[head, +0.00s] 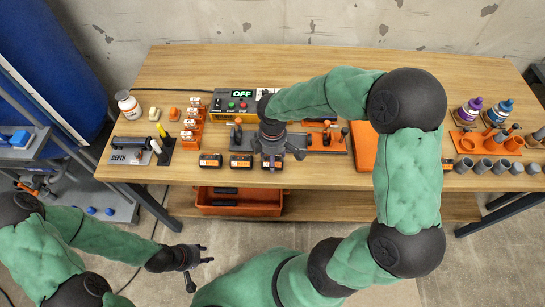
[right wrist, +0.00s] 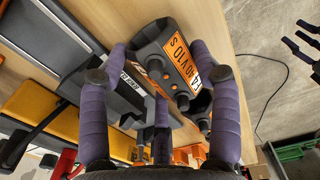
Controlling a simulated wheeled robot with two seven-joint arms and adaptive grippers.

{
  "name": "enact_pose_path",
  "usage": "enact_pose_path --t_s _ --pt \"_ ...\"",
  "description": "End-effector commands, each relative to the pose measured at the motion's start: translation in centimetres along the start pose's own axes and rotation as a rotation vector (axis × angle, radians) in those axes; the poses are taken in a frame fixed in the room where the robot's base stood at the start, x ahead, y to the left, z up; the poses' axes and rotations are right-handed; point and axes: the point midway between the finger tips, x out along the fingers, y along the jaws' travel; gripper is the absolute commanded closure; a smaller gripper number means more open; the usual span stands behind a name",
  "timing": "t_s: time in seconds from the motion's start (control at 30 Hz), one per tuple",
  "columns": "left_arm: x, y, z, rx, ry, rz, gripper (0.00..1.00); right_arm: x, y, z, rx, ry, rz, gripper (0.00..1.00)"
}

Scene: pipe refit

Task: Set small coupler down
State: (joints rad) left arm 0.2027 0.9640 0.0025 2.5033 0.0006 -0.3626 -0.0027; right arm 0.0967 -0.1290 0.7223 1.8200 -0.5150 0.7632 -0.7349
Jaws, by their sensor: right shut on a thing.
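My right gripper (head: 275,158) is low over the front of the workbench (head: 345,178), by the rightmost of three dark packs with orange labels. In the right wrist view its purple fingers (right wrist: 160,100) are closed in around dark grey parts. The small coupler is not clear in either view; the fingers and the dark parts behind largely hide what is held. An orange-labelled pack (right wrist: 180,55) shows just beyond the fingers. My left gripper (head: 203,262) is in front of the bench, below its top, with fingers apart and empty.
Several grey pipe rings (head: 483,167) stand along the right front edge. A control box with a green display (head: 242,99) is behind my right gripper. A depth gauge block (head: 130,150) and a white bottle (head: 128,104) are at left. An orange bin (head: 238,201) sits below.

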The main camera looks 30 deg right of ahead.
Motion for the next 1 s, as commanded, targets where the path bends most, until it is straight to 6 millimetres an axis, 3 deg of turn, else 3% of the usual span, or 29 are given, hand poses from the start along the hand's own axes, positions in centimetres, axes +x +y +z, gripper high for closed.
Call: enact_pose_path --t_s 0.23,0.27,0.3,0.33,0.73,0.87,1.0 --pt "0.2 -0.1 0.0 0.0 0.0 0.0 0.6 0.3 0.0 0.0 0.0 0.0 0.0 0.7" --pt "0.1 0.0 0.0 0.0 0.0 0.0 0.6 0.3 0.0 0.0 0.0 0.0 0.0 0.28" --pt "0.1 0.0 0.0 0.0 0.0 0.0 0.6 0.2 0.0 0.0 0.0 0.0 0.0 0.17" --pt "0.1 0.0 0.0 0.0 0.0 0.0 0.6 0.2 0.0 0.0 0.0 0.0 0.0 0.13" --pt "-0.1 0.0 0.0 0.0 0.0 0.0 0.6 -0.1 0.0 0.0 0.0 0.0 0.001 0.13" --pt "-0.7 0.2 0.0 0.0 0.0 0.0 0.6 -1.6 0.1 -0.1 0.0 0.002 0.004 0.13" --pt "-1.8 0.6 0.1 0.0 0.0 0.0 0.6 -4.3 0.1 -0.1 0.0 0.003 0.004 0.13"
